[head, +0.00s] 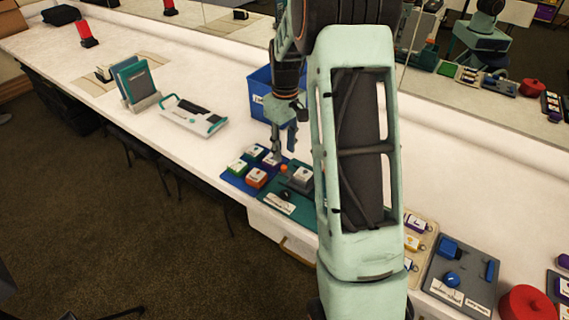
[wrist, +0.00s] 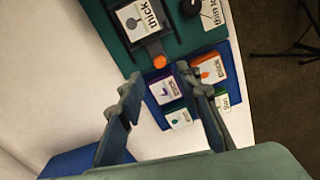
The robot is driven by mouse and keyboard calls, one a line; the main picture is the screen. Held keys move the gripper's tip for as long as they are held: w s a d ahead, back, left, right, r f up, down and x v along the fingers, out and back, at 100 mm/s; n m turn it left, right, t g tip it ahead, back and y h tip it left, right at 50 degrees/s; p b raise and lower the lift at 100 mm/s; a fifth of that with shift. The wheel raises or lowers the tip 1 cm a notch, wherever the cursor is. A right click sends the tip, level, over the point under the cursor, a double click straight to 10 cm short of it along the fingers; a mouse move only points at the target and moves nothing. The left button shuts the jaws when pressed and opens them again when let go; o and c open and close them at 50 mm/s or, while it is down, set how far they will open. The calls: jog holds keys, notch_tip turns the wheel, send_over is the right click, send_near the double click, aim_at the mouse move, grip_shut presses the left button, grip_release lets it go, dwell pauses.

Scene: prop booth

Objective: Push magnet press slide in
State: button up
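A dark green board (head: 305,209) lies on the white counter below my gripper, partly hidden by my arm in the head view. On it sits a grey block (wrist: 138,22) with a white label reading "thick", which looks like the magnet press. A small orange piece (wrist: 154,61) sticks out beside the block, perhaps the end of the slide; it also shows in the head view (head: 284,168). A black knob (wrist: 190,6) is on the same board. My gripper (wrist: 167,92) is open and empty, its fingers pointing down above the blue tray and apart from the orange piece.
The blue tray (head: 232,180) beside the board holds several labelled blocks, including an orange one (wrist: 206,69) and a purple one (wrist: 163,90). A blue bin (head: 262,88) stands behind. A white-teal device (head: 193,115) lies left; the counter between is clear.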

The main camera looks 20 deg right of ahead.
aim_at(284, 166)
notch_tip(284, 166, down, 6)
jog(key=shift+f, duration=0.1)
jog(key=shift+c, duration=0.4)
grip_shut()
